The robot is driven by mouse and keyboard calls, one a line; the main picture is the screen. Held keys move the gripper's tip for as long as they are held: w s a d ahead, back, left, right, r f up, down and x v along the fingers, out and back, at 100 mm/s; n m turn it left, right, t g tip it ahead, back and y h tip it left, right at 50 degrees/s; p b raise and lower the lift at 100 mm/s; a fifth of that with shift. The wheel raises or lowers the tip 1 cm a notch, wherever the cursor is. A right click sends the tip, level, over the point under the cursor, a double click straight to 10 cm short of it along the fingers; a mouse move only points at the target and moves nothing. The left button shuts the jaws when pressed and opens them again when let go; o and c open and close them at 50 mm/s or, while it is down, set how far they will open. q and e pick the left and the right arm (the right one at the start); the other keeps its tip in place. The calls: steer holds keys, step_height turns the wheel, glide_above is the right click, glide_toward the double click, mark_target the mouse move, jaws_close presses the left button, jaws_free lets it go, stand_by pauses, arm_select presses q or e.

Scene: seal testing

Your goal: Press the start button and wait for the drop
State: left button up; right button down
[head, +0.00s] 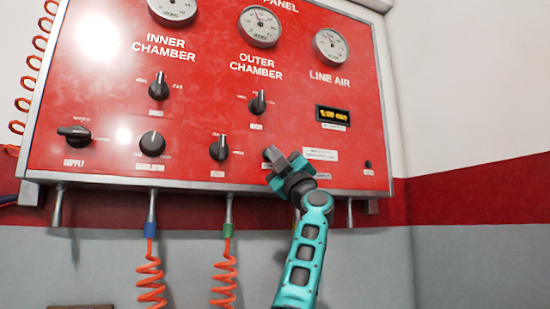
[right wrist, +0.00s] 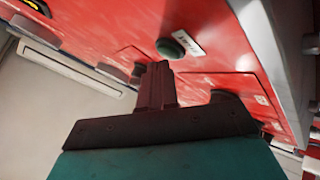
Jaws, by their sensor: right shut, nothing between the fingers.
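The red control panel (head: 200,110) fills the middle of the head view. A round green button (right wrist: 171,48) with a small white label beside it shows in the right wrist view. I cannot make it out in the head view, where my right gripper covers part of the panel's lower right. My right gripper (head: 272,158) is shut and empty in front of that area. Its closed fingers (right wrist: 157,72) are close to the button in the right wrist view; I cannot tell whether they touch it. A timer display (head: 332,114) reads about "5:00 min". My left gripper is out of view.
Three gauges, INNER CHAMBER (head: 172,8), OUTER CHAMBER (head: 260,27) and LINE AIR (head: 330,46), sit along the top. Several black knobs, including one at the centre (head: 258,102), stick out from the panel. Orange coiled hoses (head: 150,270) hang below it.

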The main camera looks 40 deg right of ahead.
steer(key=shift+s, duration=0.15)
steer(key=s+a+b, duration=0.2)
steer(key=s+b, duration=0.1)
steer(key=s, duration=0.2)
steer(key=shift+s, duration=0.4)
steer(key=shift+d, duration=0.1)
stand_by(0.8)
